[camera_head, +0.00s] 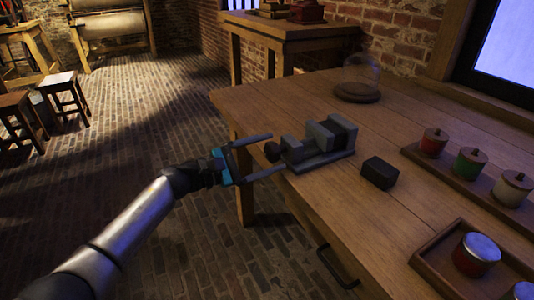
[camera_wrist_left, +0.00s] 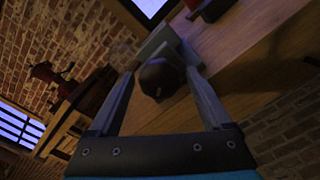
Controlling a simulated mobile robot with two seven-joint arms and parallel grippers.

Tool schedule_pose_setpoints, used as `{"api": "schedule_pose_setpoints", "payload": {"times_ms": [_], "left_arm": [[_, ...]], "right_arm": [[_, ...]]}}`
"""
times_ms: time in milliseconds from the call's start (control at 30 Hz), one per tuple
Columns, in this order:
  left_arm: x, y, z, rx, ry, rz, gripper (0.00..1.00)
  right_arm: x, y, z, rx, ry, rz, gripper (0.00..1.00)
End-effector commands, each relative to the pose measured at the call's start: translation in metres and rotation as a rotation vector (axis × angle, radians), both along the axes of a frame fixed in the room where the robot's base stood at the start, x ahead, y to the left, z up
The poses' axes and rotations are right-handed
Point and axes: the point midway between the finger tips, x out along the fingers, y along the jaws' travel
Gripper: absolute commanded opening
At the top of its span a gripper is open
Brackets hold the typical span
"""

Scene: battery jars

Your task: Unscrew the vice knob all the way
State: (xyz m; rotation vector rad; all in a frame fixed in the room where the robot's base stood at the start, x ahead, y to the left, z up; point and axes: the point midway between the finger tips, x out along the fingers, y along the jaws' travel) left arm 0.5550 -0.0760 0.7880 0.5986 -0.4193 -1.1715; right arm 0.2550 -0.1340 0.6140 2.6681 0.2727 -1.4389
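The grey vice (camera_head: 322,142) sits on the wooden table at its left edge, and it also shows in the left wrist view (camera_wrist_left: 165,42). Its dark round knob (camera_head: 272,151) points left, out toward the table's edge. My left gripper (camera_head: 278,153) is open, with one finger on the far side of the knob and one on the near side. In the left wrist view the knob (camera_wrist_left: 160,79) lies between the two spread fingers, with a gap on each side. My right gripper is in neither view.
A black block (camera_head: 379,173) lies right of the vice. A glass dome (camera_head: 360,78) stands behind it. Red, green and white jars stand on a wooden strip (camera_head: 457,177) at right. A tray (camera_head: 437,262) holds a lidded red jar (camera_head: 476,255).

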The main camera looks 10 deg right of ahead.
Motion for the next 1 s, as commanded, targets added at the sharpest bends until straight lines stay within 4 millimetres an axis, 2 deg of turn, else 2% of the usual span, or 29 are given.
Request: {"api": "schedule_pose_setpoints", "payload": {"times_ms": [67,667,1000], "left_arm": [[-0.0001,0.0002,0.0000,0.000,0.000,0.000,0.72],[-0.0002,0.0005,-0.0003,0.000,0.000,0.000,0.05],[-0.0002,0.0006,-0.0006,-0.017,0.048,-0.001,0.05]], "right_arm": [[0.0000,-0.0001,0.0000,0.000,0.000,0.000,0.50],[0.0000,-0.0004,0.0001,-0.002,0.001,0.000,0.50],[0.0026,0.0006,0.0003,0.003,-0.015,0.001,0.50]]}}
